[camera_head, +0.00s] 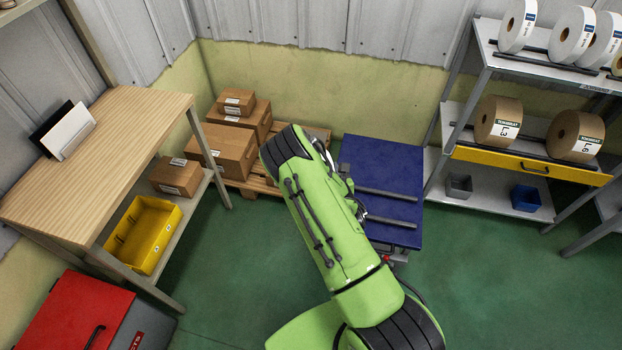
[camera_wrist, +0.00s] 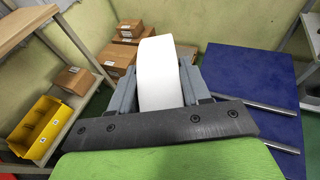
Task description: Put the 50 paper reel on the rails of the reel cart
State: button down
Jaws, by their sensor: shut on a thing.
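A white paper reel (camera_wrist: 160,75) shows edge-on in the wrist view. My gripper (camera_wrist: 158,82) is shut on it, with a grey finger on each side. Its label is out of sight, so I cannot read a number on it. In the head view my arm hides the gripper and the reel. The reel cart (camera_head: 385,160) has a blue top with two parallel metal rails (camera_head: 388,193); no reel rests on the part I see. In the wrist view the cart (camera_wrist: 245,70) lies to the right of the held reel, apart from it in the picture.
Cardboard boxes (camera_head: 228,150) sit on a pallet behind my arm. A wooden bench (camera_head: 120,150) with a yellow bin (camera_head: 145,232) below stands left. A shelf rack (camera_head: 500,60) with white and brown reels stands right of the cart. Green floor is clear at the right front.

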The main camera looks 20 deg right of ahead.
jog(key=d+f+m+g+h+b, duration=0.1)
jog(key=d+f+b, duration=0.4)
jog(key=d, duration=0.6)
jog(key=w+d+f+m+g+h+b, duration=0.1)
jog(key=d+f+m+h+b, duration=0.3)
jog(key=d+f, duration=0.3)
jog(key=d+h, duration=0.1)
jog(key=d, duration=0.4)
jog(key=shift+w+d+b, duration=0.15)
jog(key=shift+d+b, duration=0.15)
jog(key=shift+b, duration=0.1)
jog(key=shift+f+b, duration=2.1)
jog(key=shift+f, duration=0.35)
jog(key=shift+a+f+b, duration=0.1)
jog(key=shift+f+b, duration=0.95)
jog(key=shift+f, duration=0.2)
